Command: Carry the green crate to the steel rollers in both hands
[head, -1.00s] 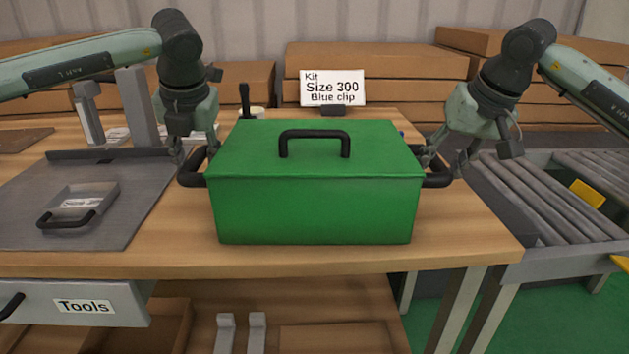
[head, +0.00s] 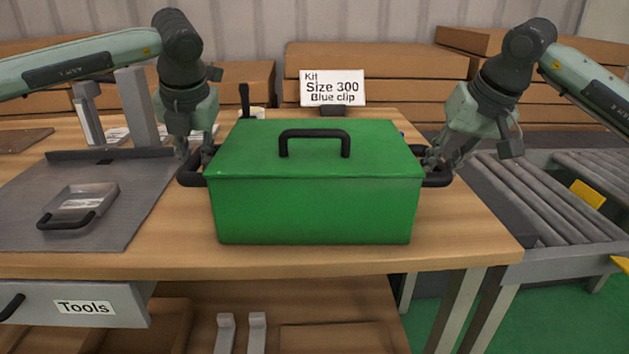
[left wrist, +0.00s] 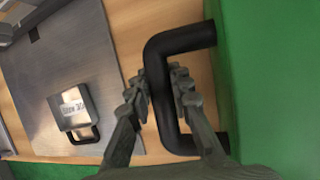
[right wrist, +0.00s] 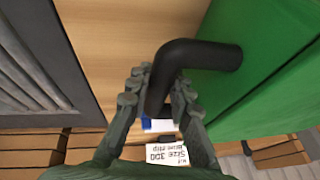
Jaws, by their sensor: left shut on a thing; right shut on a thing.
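The green crate (head: 315,210) stands upright on the wooden table, lid shut, with a black handle on top and one on each side. My left gripper (head: 193,165) is shut on the crate's left side handle; in the left wrist view its fingers (left wrist: 163,90) lie on both sides of the black bar. My right gripper (head: 437,162) is shut on the right side handle, and the right wrist view shows its fingers (right wrist: 158,92) around that bar. The steel rollers (head: 545,205) are to the right of the table, lower than its top.
A grey mat (head: 110,225) with a small metal tray (head: 78,205) lies left of the crate. A sign (head: 332,88) stands behind it, before stacked cardboard boxes (head: 375,65). A yellow piece (head: 587,194) is on the roller frame. The table's right edge borders the rollers.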

